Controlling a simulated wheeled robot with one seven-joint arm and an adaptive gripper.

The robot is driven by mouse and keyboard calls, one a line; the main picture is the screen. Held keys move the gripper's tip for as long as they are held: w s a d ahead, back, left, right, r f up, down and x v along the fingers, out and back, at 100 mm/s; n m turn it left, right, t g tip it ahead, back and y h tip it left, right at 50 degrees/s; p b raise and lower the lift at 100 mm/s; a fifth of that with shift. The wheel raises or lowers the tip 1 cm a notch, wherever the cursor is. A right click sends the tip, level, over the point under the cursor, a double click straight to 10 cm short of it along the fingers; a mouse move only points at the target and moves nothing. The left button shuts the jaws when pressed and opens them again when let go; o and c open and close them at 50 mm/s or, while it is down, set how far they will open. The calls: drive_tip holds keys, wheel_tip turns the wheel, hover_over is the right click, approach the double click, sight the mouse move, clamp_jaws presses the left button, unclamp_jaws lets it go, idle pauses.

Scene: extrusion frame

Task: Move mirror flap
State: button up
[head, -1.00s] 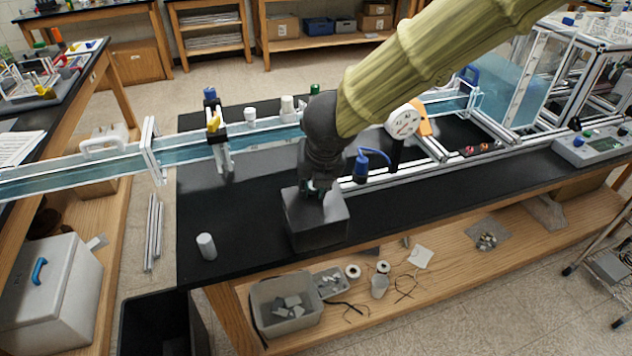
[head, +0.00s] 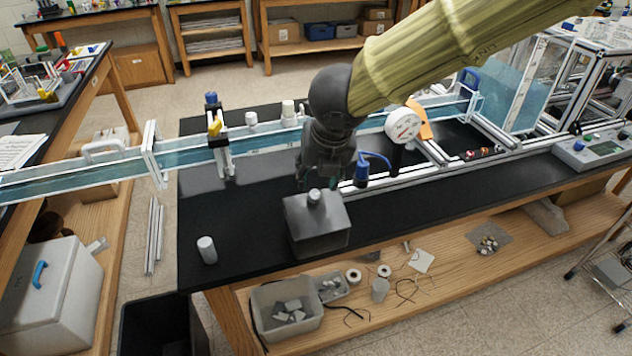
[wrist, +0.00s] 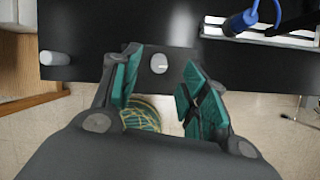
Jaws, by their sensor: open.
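My gripper (head: 318,178) is open and empty, pointing down just above a dark grey box (head: 318,238) near the bench's front edge. A short pale cylinder (head: 314,196) stands on the box. In the wrist view its round top (wrist: 158,63) shows between my spread green-padded fingers, apart from both. A bluish see-through panel (head: 528,95) sits tilted in the extrusion frame (head: 505,128) at the right, well away from my gripper. It may be the mirror flap, but I cannot tell for sure.
A loose pale cylinder (head: 207,250) stands on the black bench (head: 240,215) at front left. A round dial gauge (head: 403,124), a blue-capped part (head: 362,168) and metal rails lie right of my gripper. A control box (head: 592,150) sits far right. The front-left bench is mostly clear.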

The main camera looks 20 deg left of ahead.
drive_tip(key=shift+v, duration=2.9)
